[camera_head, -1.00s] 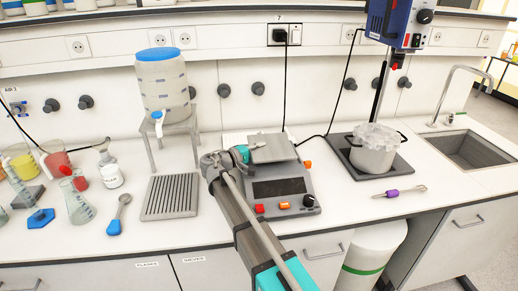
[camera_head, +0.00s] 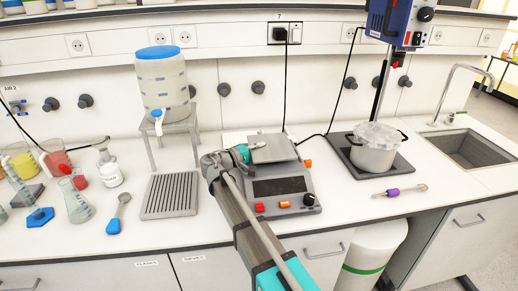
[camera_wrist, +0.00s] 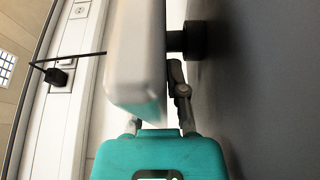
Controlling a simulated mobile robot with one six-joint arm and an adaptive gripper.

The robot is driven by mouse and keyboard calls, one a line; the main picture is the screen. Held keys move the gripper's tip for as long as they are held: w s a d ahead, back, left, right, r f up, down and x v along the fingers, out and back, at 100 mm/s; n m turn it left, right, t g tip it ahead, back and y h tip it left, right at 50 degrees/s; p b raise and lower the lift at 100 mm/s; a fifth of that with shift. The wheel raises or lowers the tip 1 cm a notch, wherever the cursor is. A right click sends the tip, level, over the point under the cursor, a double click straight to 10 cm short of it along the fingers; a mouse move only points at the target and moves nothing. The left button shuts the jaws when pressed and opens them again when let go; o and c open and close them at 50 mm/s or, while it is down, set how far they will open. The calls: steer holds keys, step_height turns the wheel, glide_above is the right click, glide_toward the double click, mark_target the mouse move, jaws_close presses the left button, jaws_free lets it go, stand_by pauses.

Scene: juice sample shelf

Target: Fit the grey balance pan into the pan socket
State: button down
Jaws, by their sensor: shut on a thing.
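The grey balance pan (camera_head: 273,148) is a flat square plate above the back of the balance (camera_head: 280,188). My gripper (camera_head: 243,153) is shut on its left edge. In the wrist view the pan (camera_wrist: 136,60) looks like a thick pale slab, with my gripper's fingers (camera_wrist: 160,108) at its edge. A short dark stem (camera_wrist: 185,40) stands between the pan's underside and the dark grey surface of the balance (camera_wrist: 250,90). The pan socket is hidden under the pan. I cannot tell how far the stem sits in it.
A grooved grey rack (camera_head: 170,196) lies left of the balance. A pot (camera_head: 373,150) on a dark plate stands to the right, with a purple-handled tool (camera_head: 392,193) in front. A dispenser (camera_head: 164,85) stands behind on a stand. A black cable runs behind the balance.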

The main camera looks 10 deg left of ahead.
steer(key=shift+f+b, duration=0.3)
steer(key=shift+r+p, duration=0.25)
steer(key=shift+p, duration=0.05)
steer(key=shift+r+p, duration=0.35)
stand_by(0.9)
steer(key=shift+f+b, duration=0.65)
steer(key=shift+b, duration=0.05)
stand_by(0.4)
steer(key=shift+r+p, duration=0.3)
steer(key=shift+p, duration=0.1)
steer(key=shift+r+p, duration=0.3)
steer(key=shift+r, duration=0.05)
stand_by(0.3)
